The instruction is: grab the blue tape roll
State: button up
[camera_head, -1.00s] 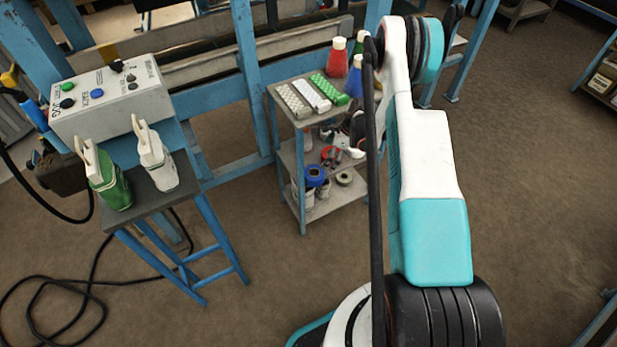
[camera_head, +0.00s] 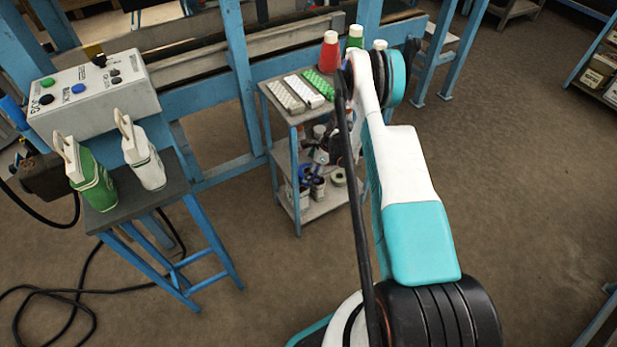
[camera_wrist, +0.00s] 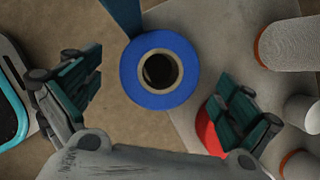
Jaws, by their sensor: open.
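The blue tape roll (camera_wrist: 133,82), with a pale cardboard core, lies face-on between the fingers in the wrist view. In the head view only a blue patch of it (camera_head: 305,171) shows on the cart's middle or lower shelf area, partly hidden by my arm. My gripper (camera_wrist: 160,76) is open and empty; its dark green finger pads stand left and right of the roll, apart from it. How far the fingers are above the roll, I cannot tell.
A red object (camera_wrist: 208,132) lies under the right finger. Pale cylinders (camera_wrist: 290,45) stand at the right.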

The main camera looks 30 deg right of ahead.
jog(key=x, duration=0.2)
jog(key=shift+w+f+b, duration=0.1)
jog(key=shift+f+b, duration=0.2)
jog(key=shift+b, duration=0.05)
jog(key=shift+c, duration=0.3)
jog(key=c, duration=1.1)
jog(key=shift+r, duration=0.15)
